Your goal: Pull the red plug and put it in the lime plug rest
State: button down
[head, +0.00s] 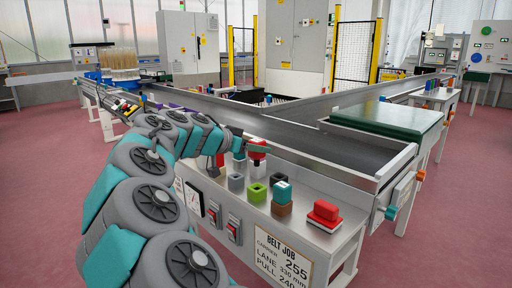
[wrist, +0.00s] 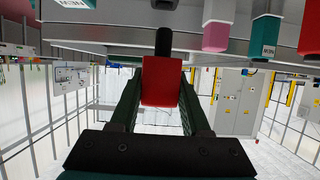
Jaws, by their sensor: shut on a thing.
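My gripper (head: 252,149) is shut on the red plug (wrist: 162,82), which sits between the two dark fingers in the wrist view. The red plug also shows in the head view (head: 259,144), partly covered by the fingers. A black stem (wrist: 163,42) extends from it toward the panel; I cannot tell whether its end is still seated. The lime plug rest (head: 257,193) is a small square block with a dark, empty opening on the near part of the metal bench top, nearer the camera than my gripper.
A grey hollow block (head: 236,183) stands left of the lime rest. A teal plug (head: 282,191) on a brown block and a red block (head: 325,211) on a pale base stand to its right. Behind lies the conveyor belt (head: 330,148). A pink plug (wrist: 217,35) is close beside my gripper.

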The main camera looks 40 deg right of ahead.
aim_at(255, 165)
jog(key=shift+f+b, duration=0.15)
jog(key=shift+b, duration=0.3)
jog(key=shift+f, duration=0.2)
jog(key=shift+f+b, duration=2.35)
jog(key=shift+f, duration=0.25)
jog(key=shift+b, duration=0.6)
jog(key=shift+f, duration=0.25)
jog(key=shift+f+b, duration=0.35)
jog(key=shift+b, duration=0.2)
jog(key=shift+f+b, duration=0.85)
jog(key=shift+f, duration=0.15)
jog(key=shift+f+b, duration=0.3)
jog(key=shift+f, duration=0.05)
jog(key=shift+f, duration=0.1)
